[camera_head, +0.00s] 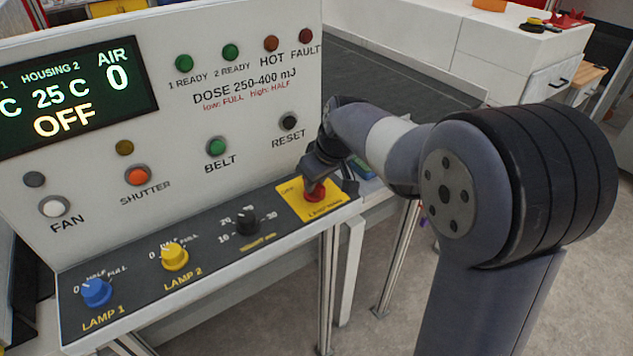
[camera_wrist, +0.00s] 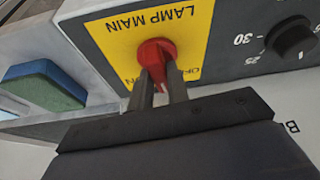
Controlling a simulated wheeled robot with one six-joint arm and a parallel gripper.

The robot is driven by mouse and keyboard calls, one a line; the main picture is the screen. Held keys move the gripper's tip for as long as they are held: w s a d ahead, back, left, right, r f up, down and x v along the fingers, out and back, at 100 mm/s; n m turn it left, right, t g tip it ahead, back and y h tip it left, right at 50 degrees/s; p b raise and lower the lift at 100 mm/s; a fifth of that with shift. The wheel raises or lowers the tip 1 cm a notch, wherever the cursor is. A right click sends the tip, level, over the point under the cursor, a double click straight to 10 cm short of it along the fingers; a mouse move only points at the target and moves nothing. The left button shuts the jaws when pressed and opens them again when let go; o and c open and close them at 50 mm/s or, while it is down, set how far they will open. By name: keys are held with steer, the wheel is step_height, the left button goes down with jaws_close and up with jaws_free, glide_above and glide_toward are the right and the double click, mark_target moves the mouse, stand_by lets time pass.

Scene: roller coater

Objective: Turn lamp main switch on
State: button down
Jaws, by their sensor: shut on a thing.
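The lamp main switch is a red rotary knob (camera_head: 315,194) on a yellow plate (camera_head: 322,208) at the right end of the panel's sloped lower part. It also shows in the wrist view as a red knob (camera_wrist: 155,50) on the yellow plate labelled LAMP MAIN (camera_wrist: 115,37). My gripper (camera_head: 316,182) reaches down onto the knob from above. In the wrist view my gripper's two fingers (camera_wrist: 160,88) are shut on the knob's red grip. The fingers cover part of the plate's lettering, so the knob's exact pointing is hard to read.
Left of the plate are a black knob (camera_head: 246,222), a yellow LAMP 2 knob (camera_head: 174,256) and a blue LAMP 1 knob (camera_head: 96,292). The upright panel behind carries buttons, including RESET (camera_head: 288,121). Its display (camera_head: 70,98) reads OFF. A green and blue block (camera_wrist: 45,85) lies beside the panel.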

steer(key=m+h, duration=0.1)
steer(key=m, duration=0.1)
steer(key=m+t, duration=0.1)
steer(key=m, duration=0.2)
steer(key=shift+a+m+h, duration=0.2)
steer(key=shift+m+h, duration=0.1)
steer(key=shift+h, duration=0.1)
steer(key=m+h+b, duration=0.1)
steer(key=m+h, duration=0.1)
steer(key=m, duration=0.2)
steer(key=shift+a+m, duration=0.1)
steer(key=shift+m, duration=0.3)
steer(key=c, duration=1.4)
jaws_free()
steer(key=shift+s, duration=0.1)
steer(key=shift+o, duration=0.2)
steer(key=v, duration=1)
steer(key=shift+r+b, duration=0.35)
steer(key=shift+r, duration=0.1)
steer(key=shift+s+f, duration=0.1)
steer(key=shift+s, duration=0.05)
